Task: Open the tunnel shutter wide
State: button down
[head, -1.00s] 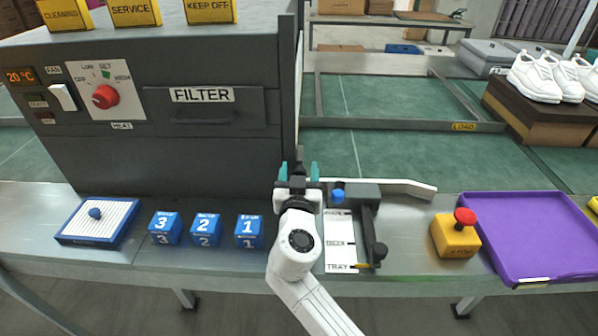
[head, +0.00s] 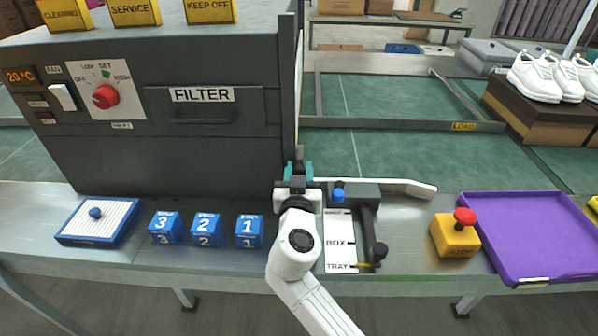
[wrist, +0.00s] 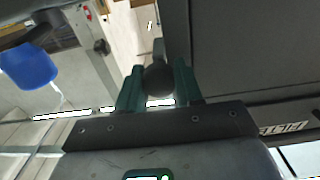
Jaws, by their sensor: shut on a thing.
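The dark grey tunnel (head: 170,150) fills the left of the head view. A narrow upright strip at its right end (head: 298,60) may be the shutter's edge; its face is not visible from here. My gripper (head: 299,170) is at the lower right corner of the tunnel. In the wrist view, its teal fingers (wrist: 159,88) are shut on a dark round knob (wrist: 158,80) on a short stem. I cannot tell how far the shutter is open.
Right of my gripper stand a lever fixture (head: 365,225) with a blue knob and a white BOX/TRAY plate (head: 340,240). A yellow stop button box (head: 456,238) and a purple tray (head: 540,240) are further right. Blue numbered blocks (head: 206,229) stand to the left.

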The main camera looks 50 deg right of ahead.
notch_tip(320, 180, up, 19)
jog(key=p, duration=0.8)
jog(key=shift+p, duration=0.4)
jog(key=c, duration=0.8)
grip_release()
jog(key=shift+o, duration=0.2)
jog(key=b+v, duration=0.2)
jog(key=v, duration=0.8)
jog(key=shift+s+a, duration=0.25)
jog(key=shift+a, duration=0.1)
jog(key=shift+f, duration=0.1)
